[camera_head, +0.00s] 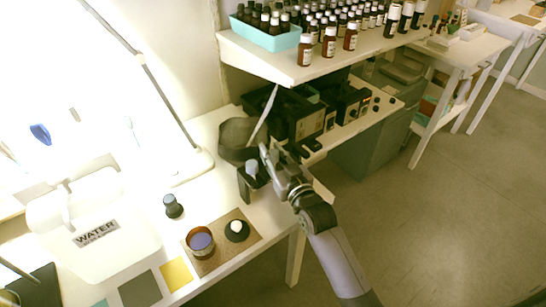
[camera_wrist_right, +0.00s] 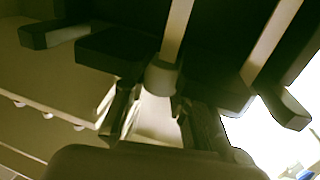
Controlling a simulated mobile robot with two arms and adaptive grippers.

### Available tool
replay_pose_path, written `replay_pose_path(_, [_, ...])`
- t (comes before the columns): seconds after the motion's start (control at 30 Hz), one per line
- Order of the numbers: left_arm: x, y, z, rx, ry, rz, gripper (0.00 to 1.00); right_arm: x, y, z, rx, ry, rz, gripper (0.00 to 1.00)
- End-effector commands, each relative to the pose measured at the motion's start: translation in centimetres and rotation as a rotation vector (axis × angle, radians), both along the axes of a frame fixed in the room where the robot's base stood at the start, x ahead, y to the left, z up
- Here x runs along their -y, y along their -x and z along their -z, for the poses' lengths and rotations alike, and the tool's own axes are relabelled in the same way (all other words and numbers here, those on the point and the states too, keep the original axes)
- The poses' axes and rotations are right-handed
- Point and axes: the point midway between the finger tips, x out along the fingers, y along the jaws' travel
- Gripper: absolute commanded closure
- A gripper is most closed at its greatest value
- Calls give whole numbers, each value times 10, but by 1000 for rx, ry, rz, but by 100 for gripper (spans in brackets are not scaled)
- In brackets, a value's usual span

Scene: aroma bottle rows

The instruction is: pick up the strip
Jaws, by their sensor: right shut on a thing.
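A thin pale strip (camera_head: 264,113) slants up above the bench, its lower end by the tips of my right gripper (camera_head: 264,156). In the wrist view a pale strip (camera_wrist_right: 178,28) runs upward from behind a grey rounded cap. My right gripper, also in the wrist view (camera_wrist_right: 160,112), is shut on the strip, though the contact itself is hard to see. Just below it in the head view stands a dark holder (camera_head: 244,188) with a grey-capped bottle (camera_head: 252,167). My left gripper is not in view.
A dark grey rounded thing (camera_head: 236,138) sits close behind the gripper. A shelf (camera_head: 290,72) with many bottles overhangs the back. A water container (camera_head: 95,215), a small dark bottle (camera_head: 173,206) and a brown mat (camera_head: 215,264) with two small dishes lie to the left.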

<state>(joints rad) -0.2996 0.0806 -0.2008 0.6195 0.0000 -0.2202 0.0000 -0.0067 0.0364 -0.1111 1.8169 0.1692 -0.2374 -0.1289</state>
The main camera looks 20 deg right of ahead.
Motion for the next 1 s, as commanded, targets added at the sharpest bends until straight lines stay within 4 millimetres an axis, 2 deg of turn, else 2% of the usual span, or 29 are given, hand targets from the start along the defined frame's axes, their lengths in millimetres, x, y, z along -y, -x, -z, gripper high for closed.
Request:
replay_pose_path(0.27, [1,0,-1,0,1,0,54,0,0,-3,2,0,0,94])
replay_pose_path(0.47, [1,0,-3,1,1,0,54,0,-1,-22,4,-1,0,94])
replay_pose_path(0.67, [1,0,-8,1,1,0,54,0,0,-58,6,-1,0,94])
replay_pose_path(1.0, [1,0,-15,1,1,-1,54,0,0,-133,7,0,-1,94])
